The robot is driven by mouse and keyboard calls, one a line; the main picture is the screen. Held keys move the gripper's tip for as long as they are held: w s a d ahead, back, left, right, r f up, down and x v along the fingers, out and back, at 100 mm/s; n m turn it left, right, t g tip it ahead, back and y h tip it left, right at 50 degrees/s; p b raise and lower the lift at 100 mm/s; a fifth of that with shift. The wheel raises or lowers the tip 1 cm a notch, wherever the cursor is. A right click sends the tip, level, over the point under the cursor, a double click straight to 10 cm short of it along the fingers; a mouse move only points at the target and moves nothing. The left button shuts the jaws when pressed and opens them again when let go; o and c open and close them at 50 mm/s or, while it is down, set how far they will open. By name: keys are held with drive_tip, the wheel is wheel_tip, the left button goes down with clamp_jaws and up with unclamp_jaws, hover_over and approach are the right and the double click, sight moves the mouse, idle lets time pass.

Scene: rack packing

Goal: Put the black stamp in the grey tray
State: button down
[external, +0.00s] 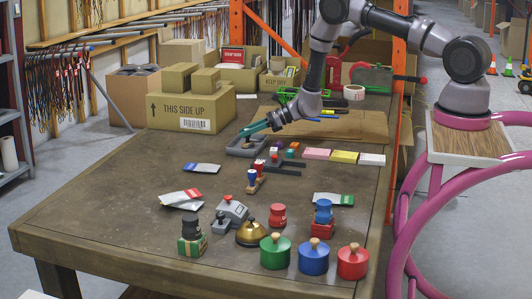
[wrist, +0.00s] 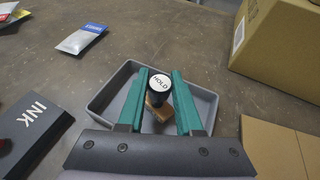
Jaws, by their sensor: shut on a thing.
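My gripper (external: 250,130) has teal fingers and points down over the grey tray (external: 233,150) near the middle back of the table. In the wrist view, the fingers (wrist: 160,74) are shut on the black stamp (wrist: 157,95), which has a round white top reading HOLD and a wooden base. The stamp is within the outline of the grey tray (wrist: 112,90). I cannot tell whether its base touches the tray floor. The tray looks otherwise empty where it shows. In the external view I cannot make out the stamp.
A cardboard box (external: 192,108) stands behind the tray. The table's left part is clear.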

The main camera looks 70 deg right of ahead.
drive_tip(key=shift+f, duration=0.1)
drive_tip(key=c, duration=0.6)
unclamp_jaws()
